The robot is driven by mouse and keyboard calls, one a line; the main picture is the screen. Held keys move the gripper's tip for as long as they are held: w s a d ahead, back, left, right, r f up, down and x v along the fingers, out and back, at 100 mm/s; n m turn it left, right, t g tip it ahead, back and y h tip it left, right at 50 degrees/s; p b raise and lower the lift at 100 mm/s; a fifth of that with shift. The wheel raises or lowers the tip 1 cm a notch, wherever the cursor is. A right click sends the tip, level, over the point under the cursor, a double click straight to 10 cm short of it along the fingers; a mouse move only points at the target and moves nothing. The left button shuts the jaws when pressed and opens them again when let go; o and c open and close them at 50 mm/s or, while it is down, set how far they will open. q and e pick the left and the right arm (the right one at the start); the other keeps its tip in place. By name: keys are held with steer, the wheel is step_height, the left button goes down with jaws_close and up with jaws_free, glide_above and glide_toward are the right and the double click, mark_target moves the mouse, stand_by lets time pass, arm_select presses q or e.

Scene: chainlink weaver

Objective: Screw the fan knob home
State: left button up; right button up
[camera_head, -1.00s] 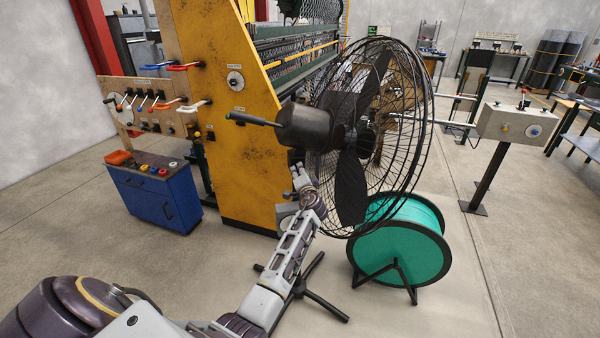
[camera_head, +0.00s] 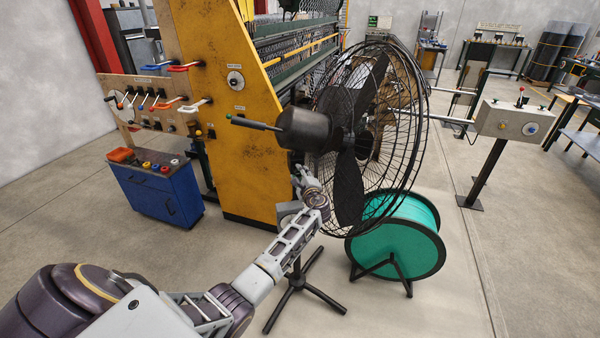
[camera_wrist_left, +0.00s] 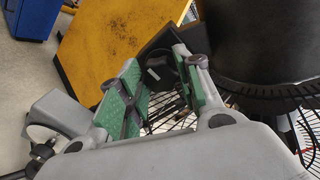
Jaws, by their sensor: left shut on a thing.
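The black pedestal fan (camera_head: 305,128) stands in front of the yellow machine, its round motor housing facing me and its wire cage (camera_head: 400,140) to the right. My left gripper (camera_head: 297,160) is just below the housing, mostly hidden by its own wrist. In the left wrist view my left gripper (camera_wrist_left: 160,75) has its green-padded fingers on either side of a dark part under the housing (camera_wrist_left: 262,40). It is shut on this part, which I take for the fan knob (camera_wrist_left: 161,70). My right gripper is out of view.
A teal spool (camera_head: 395,250) on a black stand is right of the fan's foot (camera_head: 300,285). The yellow machine panel (camera_head: 240,150) is close behind. A blue cabinet (camera_head: 165,195) is at left, a control box (camera_head: 510,120) at right.

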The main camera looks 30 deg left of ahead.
arm_select(q)
steer(key=shift+w+d+f+m+y+p, duration=0.15)
steer(key=shift+m+p, duration=0.35)
steer(key=shift+m, duration=1.3)
steer(key=shift+s+m+y+p, duration=0.1)
steer(key=shift+m+y+p, duration=0.3)
steer(key=shift+m, duration=1.4)
steer(key=shift+w+d+f+m+y+p, duration=0.1)
steer(key=shift+m+p, duration=0.5)
steer(key=shift+m, duration=1.2)
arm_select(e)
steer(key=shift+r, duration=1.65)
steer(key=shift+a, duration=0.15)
arm_select(q)
steer(key=o, duration=0.8)
steer(key=shift+o, duration=1.1)
steer(key=shift+r, duration=0.1)
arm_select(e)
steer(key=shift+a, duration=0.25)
arm_select(q)
steer(key=shift+a, duration=0.1)
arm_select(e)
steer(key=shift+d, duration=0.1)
